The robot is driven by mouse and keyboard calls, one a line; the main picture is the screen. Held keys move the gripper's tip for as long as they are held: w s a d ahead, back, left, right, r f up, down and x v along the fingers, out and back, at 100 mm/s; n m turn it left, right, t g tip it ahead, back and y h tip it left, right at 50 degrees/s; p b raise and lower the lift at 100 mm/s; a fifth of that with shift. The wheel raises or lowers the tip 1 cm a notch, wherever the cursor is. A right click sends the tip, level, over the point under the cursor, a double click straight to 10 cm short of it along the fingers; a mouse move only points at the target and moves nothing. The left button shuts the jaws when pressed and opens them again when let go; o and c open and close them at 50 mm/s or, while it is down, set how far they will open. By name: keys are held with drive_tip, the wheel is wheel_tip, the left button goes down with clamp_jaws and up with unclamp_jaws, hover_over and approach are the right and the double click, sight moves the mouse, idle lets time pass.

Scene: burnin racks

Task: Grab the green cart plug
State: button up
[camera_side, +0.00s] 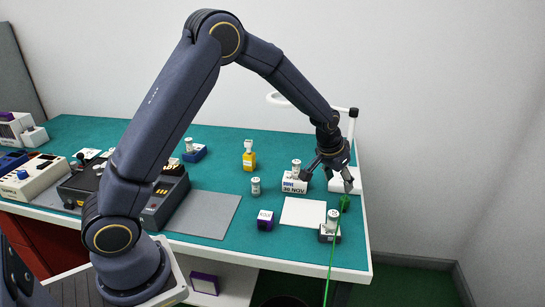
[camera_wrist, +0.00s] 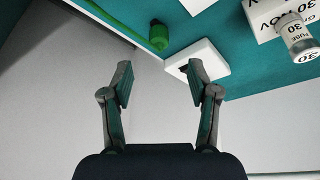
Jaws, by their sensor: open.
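The green cart plug (camera_side: 345,203) lies near the right edge of the teal table, and its green cable (camera_side: 331,260) hangs over the front edge. In the wrist view the plug (camera_wrist: 158,36) appears ahead of the fingers, near the table edge, with the cable running to the upper left. My gripper (camera_side: 328,180) is open and empty above the right part of the table, just behind the plug. In the wrist view my gripper (camera_wrist: 160,76) has its fingers wide apart, with the plug beyond the gap and not touched.
A white block (camera_wrist: 200,57) sits close beside the plug. A white box marked 30 NOV (camera_side: 294,184) and a labelled cylinder on a dark base (camera_side: 330,232) stand nearby. A white sheet (camera_side: 303,212) lies left of the plug. A white post lamp (camera_side: 351,125) rises behind my gripper.

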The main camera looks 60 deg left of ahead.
sight(345, 196)
drive_tip(key=x, duration=0.5)
drive_tip(key=shift+f, duration=0.15)
drive_tip(key=shift+w+x, duration=0.2)
drive_tip(key=shift+x, duration=1.15)
drive_tip(key=shift+w+x, duration=0.2)
drive_tip(key=shift+x, duration=1.15)
drive_tip(key=shift+d+r, duration=0.1)
drive_tip(key=shift+r, duration=0.15)
clamp_jaws()
